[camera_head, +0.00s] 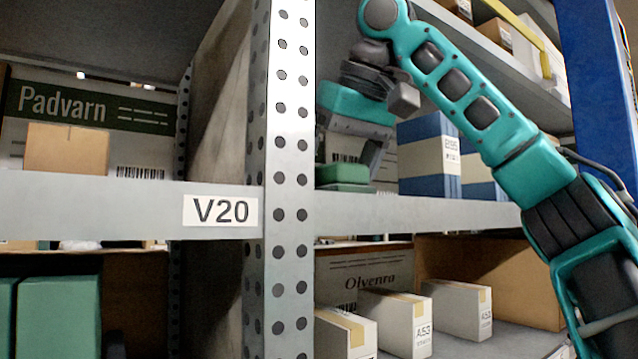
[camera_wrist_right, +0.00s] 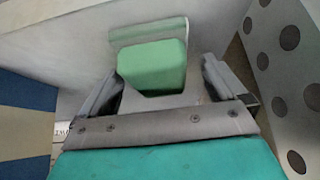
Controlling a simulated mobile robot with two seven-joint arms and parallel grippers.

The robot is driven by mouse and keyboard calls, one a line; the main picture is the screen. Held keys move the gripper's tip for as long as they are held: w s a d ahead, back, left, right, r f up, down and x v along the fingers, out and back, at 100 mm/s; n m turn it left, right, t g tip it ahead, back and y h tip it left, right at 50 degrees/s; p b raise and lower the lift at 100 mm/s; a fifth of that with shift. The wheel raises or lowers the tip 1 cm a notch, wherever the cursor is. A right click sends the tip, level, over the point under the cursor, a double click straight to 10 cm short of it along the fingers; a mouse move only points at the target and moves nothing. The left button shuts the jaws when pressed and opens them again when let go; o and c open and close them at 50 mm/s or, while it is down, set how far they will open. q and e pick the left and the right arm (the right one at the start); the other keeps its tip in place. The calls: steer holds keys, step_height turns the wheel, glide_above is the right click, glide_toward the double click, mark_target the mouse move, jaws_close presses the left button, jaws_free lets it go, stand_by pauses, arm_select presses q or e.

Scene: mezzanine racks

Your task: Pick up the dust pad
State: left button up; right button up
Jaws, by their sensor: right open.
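The dust pad is a green block (camera_wrist_right: 152,66) with a thin paler green part along its far side in the right wrist view. In the head view it shows as a low green shape (camera_head: 344,174) on the shelf behind the beam, partly hidden by the beam. My right gripper (camera_wrist_right: 160,72) is open, with one finger on each side of the block. Gaps show beside the block, so I cannot see the fingers pressing on it. In the head view my right gripper (camera_head: 362,160) points down over the pad. My left gripper is out of view.
A perforated metal upright (camera_head: 287,180) stands close left of my right gripper. The shelf beam (camera_head: 420,212) runs in front of the pad. Several white boxes (camera_head: 458,308) fill the shelf below.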

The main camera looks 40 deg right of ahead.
steer(key=shift+s+d, duration=0.1)
steer(key=shift+c, duration=0.6)
steer(key=c, duration=1)
steer(key=shift+r, duration=0.1)
steer(key=shift+c, duration=0.2)
